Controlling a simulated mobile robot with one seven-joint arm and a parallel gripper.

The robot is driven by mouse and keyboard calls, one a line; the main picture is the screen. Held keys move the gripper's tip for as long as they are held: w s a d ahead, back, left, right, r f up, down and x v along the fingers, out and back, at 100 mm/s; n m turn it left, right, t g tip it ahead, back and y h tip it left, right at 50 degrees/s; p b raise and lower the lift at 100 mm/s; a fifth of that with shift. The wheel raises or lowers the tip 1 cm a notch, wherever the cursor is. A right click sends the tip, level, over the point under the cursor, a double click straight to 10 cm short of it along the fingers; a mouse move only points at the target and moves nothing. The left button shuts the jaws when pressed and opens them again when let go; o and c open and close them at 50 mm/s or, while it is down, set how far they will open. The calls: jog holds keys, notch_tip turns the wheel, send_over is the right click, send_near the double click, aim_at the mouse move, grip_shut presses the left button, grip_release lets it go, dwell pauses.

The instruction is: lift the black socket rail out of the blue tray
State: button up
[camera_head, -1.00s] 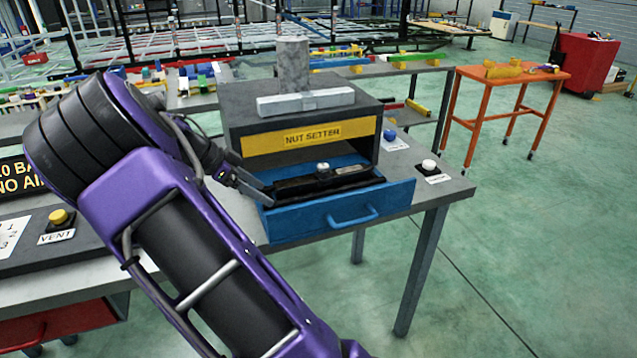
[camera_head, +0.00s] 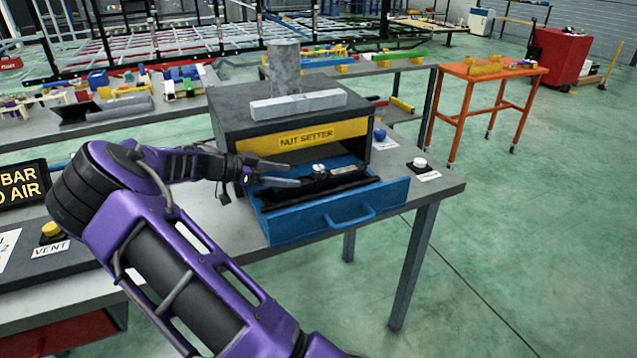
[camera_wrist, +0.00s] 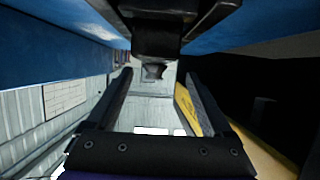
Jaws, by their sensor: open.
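The blue tray (camera_head: 375,204) is a pulled-out drawer with a front handle, under the nut setter housing. The black socket rail (camera_head: 345,181) lies in it, with a pale round knob (camera_head: 319,170) on top. My gripper (camera_head: 300,173) is open at the left end of the rail, its fingers pointing right over the tray. In the wrist view, the two dark fingers (camera_wrist: 158,76) are apart, and the black rail (camera_wrist: 155,38) shows at the top, ahead of the tips. I cannot tell whether the fingers touch it. Blue tray walls (camera_wrist: 50,45) show on both sides.
The dark nut setter housing (camera_head: 225,125) with a yellow label (camera_head: 307,135) stands right behind the tray. Blue (camera_head: 380,134) and white (camera_head: 420,162) buttons are to the right on the grey bench (camera_head: 440,188). A yellow button (camera_head: 51,229) is at left.

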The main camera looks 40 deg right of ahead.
aim_at(314, 177)
jog(key=shift+x, duration=0.95)
jog(key=x, duration=0.3)
jog(key=s+x, duration=0.1)
jog(key=shift+d+r, duration=0.2)
jog(key=shift+d, duration=0.15)
jog(key=shift+d+f, duration=0.15)
jog(key=shift+d, duration=0.15)
jog(key=shift+c, duration=0.2)
grip_shut()
